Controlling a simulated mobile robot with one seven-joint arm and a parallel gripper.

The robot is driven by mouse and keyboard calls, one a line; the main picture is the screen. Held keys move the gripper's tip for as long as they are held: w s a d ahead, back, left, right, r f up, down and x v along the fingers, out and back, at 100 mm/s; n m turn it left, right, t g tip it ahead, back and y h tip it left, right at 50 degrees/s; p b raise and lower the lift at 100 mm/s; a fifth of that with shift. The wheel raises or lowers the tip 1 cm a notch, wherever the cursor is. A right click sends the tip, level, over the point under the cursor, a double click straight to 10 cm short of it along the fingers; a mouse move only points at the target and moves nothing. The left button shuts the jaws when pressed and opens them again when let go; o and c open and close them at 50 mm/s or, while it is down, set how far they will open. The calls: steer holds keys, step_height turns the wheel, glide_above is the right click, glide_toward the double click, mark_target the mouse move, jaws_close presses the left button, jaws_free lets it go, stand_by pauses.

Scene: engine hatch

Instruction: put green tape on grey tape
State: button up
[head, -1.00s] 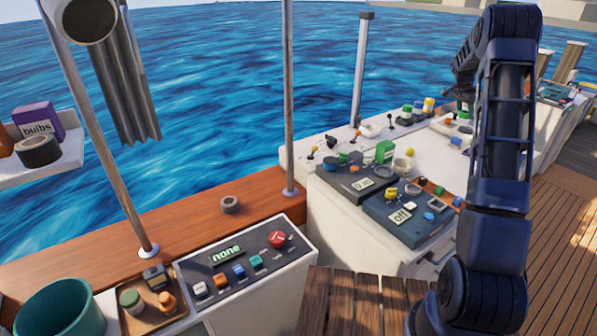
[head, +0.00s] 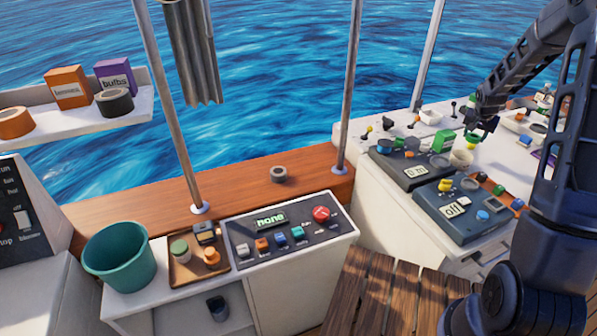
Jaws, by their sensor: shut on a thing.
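The grey tape (head: 279,174) is a small roll lying flat on the brown wooden ledge, left of the right-hand post. My gripper (head: 480,134) is at the upper right in the head view, above the white counter behind the right-hand consoles. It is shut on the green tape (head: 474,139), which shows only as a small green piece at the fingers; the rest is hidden. My gripper and the green tape are well to the right of the grey tape, apart from it.
Two metal posts (head: 356,90) (head: 175,110) rise from the ledge (head: 235,190). A black tape (head: 115,102), an orange tape (head: 14,123) and boxes stand on the left shelf. A teal bucket (head: 120,258) and button panel (head: 290,232) are in front. The ledge around the grey tape is clear.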

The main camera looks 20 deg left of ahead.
steer(key=s+a+r+n+y, duration=0.1)
steer(key=s+a+r+n, duration=0.4)
steer(key=a+r, duration=0.7)
steer(key=s+a+r+n+g+y, duration=0.1)
steer(key=s+a+r+n+y, duration=0.15)
steer(key=s+a+r, duration=0.65)
steer(key=s+a+r+n+y, duration=0.1)
steer(key=s+a+r+n, duration=0.3)
steer(key=a+r, duration=1.1)
steer(key=m+t+h, duration=0.1)
steer(key=m+h, duration=0.1)
steer(key=m, duration=0.3)
glide_above(278, 170)
steer(key=s, duration=0.1)
step_height(278, 170, down, 33)
steer(key=f, duration=2)
steer(key=shift+d, duration=0.3)
steer(key=shift+f, duration=0.1)
steer(key=o, duration=0.9)
steer(key=shift+o, duration=0.4)
